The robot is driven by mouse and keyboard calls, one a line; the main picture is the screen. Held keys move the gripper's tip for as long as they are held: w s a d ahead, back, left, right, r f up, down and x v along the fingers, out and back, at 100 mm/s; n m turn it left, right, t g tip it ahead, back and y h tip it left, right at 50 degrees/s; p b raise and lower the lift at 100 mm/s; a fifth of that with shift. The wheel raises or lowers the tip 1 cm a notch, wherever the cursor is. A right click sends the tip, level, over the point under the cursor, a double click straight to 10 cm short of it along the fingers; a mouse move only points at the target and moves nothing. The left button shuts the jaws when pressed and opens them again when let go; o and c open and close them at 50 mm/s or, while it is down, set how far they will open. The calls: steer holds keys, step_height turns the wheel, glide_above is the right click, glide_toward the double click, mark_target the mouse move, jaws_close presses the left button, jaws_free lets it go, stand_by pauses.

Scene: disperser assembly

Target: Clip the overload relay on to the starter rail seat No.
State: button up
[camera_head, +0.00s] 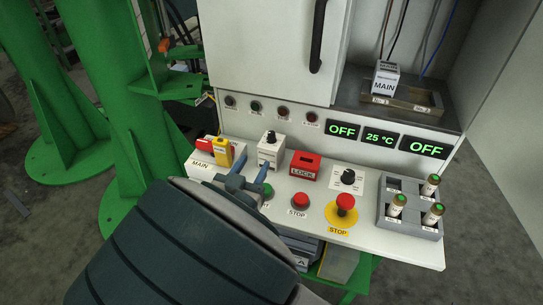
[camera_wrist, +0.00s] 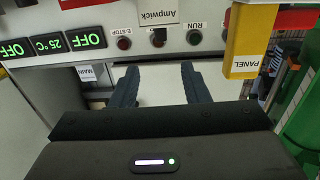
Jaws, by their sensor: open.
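A white block with a black knob (camera_head: 270,150), which looks like the overload relay, stands on the console left of the red LOCK block. My gripper (camera_head: 252,170) is open and empty, low over the console in front of the white block. Its two fingers (camera_wrist: 160,85) show apart in the wrist view with nothing between them. The rail tray (camera_head: 416,100) in the cabinet at upper right has numbered seats. A white block marked MAIN (camera_head: 386,80) stands at its left end.
A yellow PANEL tag (camera_wrist: 245,40) hangs close to the right finger in the wrist view. The red LOCK block (camera_head: 305,165), red stop buttons (camera_head: 346,202) and a grey fuse holder (camera_head: 412,222) stand on the console. The cabinet door (camera_head: 270,45) is at the rail's left.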

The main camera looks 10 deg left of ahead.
mark_target(270, 135)
steer(key=w, duration=0.2)
steer(key=w+d+b, duration=0.1)
steer(key=w, duration=0.5)
steer(key=shift+w+d+b, duration=0.15)
steer(key=shift+d+b, duration=0.1)
steer(key=shift+b, duration=0.1)
steer(key=w, duration=0.1)
steer(key=w+b, duration=0.1)
steer(key=w, duration=0.3)
steer(key=shift+d+f+b, duration=0.1)
steer(key=shift+d+b, duration=0.2)
steer(key=shift+d, duration=0.05)
steer(key=shift+c, duration=0.3)
jaws_close()
